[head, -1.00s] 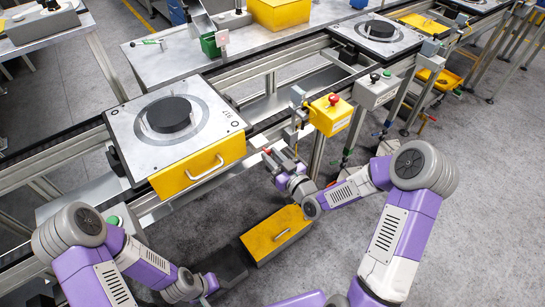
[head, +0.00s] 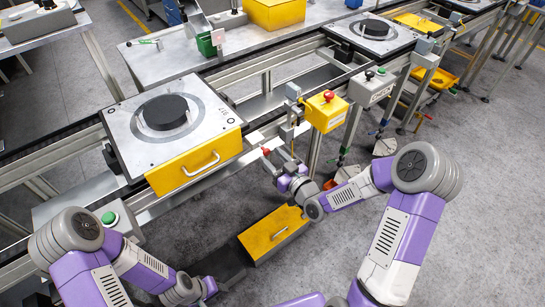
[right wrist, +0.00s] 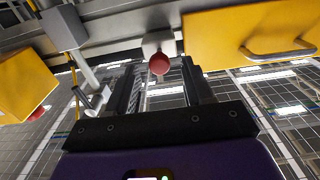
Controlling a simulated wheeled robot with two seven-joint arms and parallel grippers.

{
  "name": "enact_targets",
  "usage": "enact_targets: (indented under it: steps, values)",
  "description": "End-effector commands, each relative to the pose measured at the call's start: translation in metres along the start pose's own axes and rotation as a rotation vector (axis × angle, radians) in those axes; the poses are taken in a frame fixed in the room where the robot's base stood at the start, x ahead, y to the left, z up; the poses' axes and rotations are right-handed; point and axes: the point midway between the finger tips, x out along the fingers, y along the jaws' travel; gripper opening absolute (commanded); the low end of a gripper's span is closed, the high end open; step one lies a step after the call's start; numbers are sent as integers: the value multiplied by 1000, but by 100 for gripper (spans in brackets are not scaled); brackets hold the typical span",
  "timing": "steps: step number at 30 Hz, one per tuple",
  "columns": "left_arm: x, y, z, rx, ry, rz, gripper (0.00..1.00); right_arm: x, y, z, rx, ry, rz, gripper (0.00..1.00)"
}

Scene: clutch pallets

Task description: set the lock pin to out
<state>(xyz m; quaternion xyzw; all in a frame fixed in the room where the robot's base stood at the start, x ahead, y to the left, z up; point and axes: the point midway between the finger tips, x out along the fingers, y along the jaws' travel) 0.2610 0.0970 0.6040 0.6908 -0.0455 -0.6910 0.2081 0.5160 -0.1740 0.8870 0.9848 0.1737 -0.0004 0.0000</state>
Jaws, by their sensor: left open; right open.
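In the right wrist view the round red knob (right wrist: 159,64) sits between my two dark fingers, at the far end of the gap. My right gripper (right wrist: 160,88) is open, pointing at the knob; I see no clear contact. In the head view my right gripper (head: 279,162) is just right of the knob. My left gripper (head: 210,286) is low in the head view, away from the pin; its fingers do not show clearly.
A pallet (head: 125,128) with a dark disc and yellow handled front stands on the rail. A yellow box (head: 326,111) with a red button is close right of my right gripper. A yellow-topped drawer box (head: 272,235) is below.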

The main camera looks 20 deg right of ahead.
Motion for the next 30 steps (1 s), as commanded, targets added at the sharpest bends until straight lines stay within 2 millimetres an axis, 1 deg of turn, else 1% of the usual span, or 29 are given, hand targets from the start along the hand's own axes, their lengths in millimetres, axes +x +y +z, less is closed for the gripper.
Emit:
enact_targets:
  steps: [6, 9, 12, 17, 30]
  values:
    - [-5, 2, 0, 0, 0, 0, 43, -37, 1, 0, 1, -4, 4, 51]
    - [-6, 2, 0, 0, 0, 0, 43, -52, 1, 0, 0, -3, 4, 51]
    - [-7, 3, 0, 0, 0, 0, 43, -63, 1, 0, 0, -2, 3, 51]
    - [-7, 3, 0, 0, 0, 0, 43, -70, 1, 0, 0, -2, 2, 51]
    - [-7, 3, 0, 0, 0, 0, 43, -69, 0, 0, 1, -1, 1, 51]
